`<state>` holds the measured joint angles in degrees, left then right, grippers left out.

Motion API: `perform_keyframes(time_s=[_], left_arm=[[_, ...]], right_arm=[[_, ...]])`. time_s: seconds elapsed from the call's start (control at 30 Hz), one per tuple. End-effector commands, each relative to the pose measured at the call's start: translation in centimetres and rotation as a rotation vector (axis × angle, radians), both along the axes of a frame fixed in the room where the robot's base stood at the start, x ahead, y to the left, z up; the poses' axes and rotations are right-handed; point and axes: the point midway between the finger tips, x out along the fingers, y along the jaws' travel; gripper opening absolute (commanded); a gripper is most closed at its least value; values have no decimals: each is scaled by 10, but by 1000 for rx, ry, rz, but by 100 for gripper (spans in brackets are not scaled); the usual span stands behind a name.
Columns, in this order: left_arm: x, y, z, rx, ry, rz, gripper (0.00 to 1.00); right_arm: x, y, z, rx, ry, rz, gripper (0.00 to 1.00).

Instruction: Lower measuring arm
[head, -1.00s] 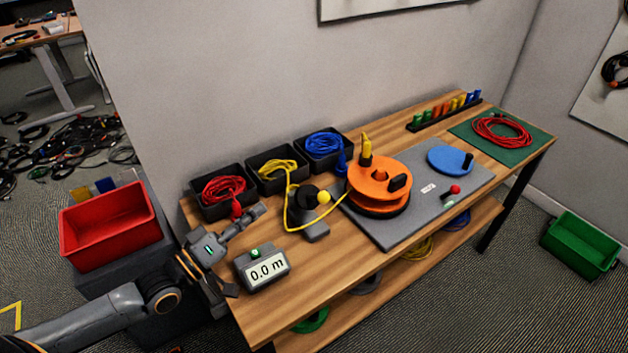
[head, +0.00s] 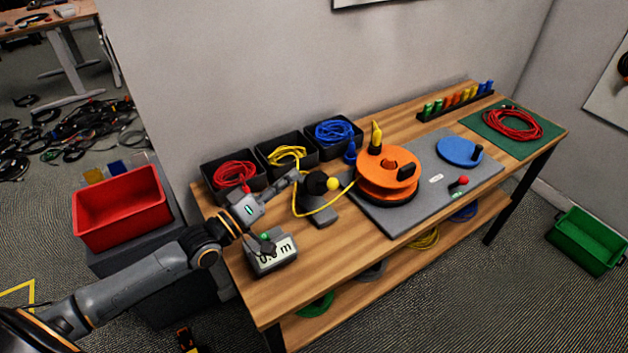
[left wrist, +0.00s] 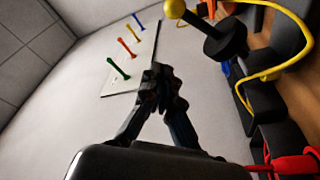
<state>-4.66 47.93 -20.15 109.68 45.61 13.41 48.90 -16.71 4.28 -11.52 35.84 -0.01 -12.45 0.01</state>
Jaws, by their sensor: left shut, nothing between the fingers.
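The measuring device has a black round head (head: 316,183), a yellow ball knob (head: 333,184) and a grey base (head: 320,214). A yellow cable (head: 334,203) passes at it. My left gripper (head: 294,177) is shut and empty, just left of the black head; contact cannot be told in the head view. In the left wrist view, the shut fingertips (left wrist: 164,82) point at the wall side. The yellow knob (left wrist: 175,8) and black head (left wrist: 228,40) lie beyond and right of them, apart. My right gripper is not in view.
Bins with red (head: 232,172), yellow (head: 287,156) and blue (head: 333,132) cable stand along the wall, close to my left gripper. An orange reel (head: 385,178) sits on a grey plate (head: 400,220) to the right. The front bench strip (head: 330,255) is clear.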

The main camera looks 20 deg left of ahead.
Motion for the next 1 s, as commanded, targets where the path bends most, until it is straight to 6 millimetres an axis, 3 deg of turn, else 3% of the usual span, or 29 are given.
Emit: perform_keyframes(time_s=[0.2,0.5,1.0], left_arm=[[31,-18,7,-2,-2,-1,0],[26,-46,-15,-2,0,-1,0],[21,-53,-25,-1,3,-1,0]], right_arm=[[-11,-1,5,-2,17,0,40],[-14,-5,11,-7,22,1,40],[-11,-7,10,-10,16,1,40]])
